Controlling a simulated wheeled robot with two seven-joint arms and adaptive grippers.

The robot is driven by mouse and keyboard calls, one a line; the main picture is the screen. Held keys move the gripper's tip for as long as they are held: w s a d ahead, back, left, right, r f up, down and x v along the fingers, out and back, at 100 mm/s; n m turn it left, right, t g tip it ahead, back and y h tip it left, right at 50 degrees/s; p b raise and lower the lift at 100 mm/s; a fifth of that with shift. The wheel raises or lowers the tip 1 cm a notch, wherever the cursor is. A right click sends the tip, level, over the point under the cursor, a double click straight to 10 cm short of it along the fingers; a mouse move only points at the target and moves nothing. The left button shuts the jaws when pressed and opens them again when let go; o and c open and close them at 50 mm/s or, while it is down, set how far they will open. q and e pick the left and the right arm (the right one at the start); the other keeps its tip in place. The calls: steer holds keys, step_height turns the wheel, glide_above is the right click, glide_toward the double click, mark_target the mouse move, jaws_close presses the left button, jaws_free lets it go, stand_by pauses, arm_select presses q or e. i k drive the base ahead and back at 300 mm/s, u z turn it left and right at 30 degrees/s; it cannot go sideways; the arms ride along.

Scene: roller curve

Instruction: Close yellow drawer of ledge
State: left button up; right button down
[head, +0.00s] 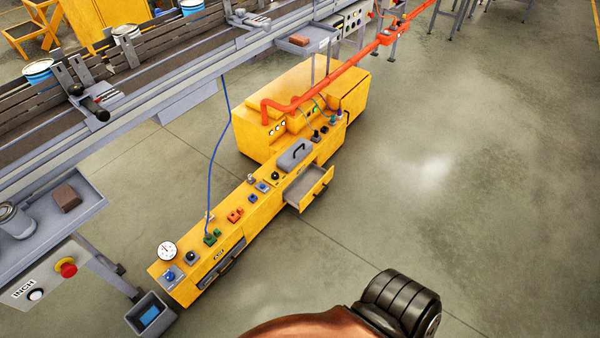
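The yellow ledge (240,211) is a long, low console running diagonally through the middle of the head view. Its yellow drawer (319,188) stands pulled out on the right side, towards the far end. The drawer has a yellow front with a dark handle, and its grey inside shows from above and looks empty. Neither of my grippers is in view. A copper-coloured and black part, which looks like a part of my own arm, shows at the bottom edge, apart from the drawer.
Buttons, a gauge (167,251) and a grey handled lid (294,154) sit on the ledge. A yellow cabinet (268,105) and an orange pipe (345,67) stand behind. A conveyor (150,90) runs along the upper left. A grey bin (151,314) stands lower left. Floor right of the drawer is clear.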

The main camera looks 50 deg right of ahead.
mark_target(306, 186)
steer(key=z, duration=1.55)
steer(key=i, duration=0.5)
steer(key=u, duration=0.5)
steer(key=i, duration=1.25)
steer(key=z, duration=0.2)
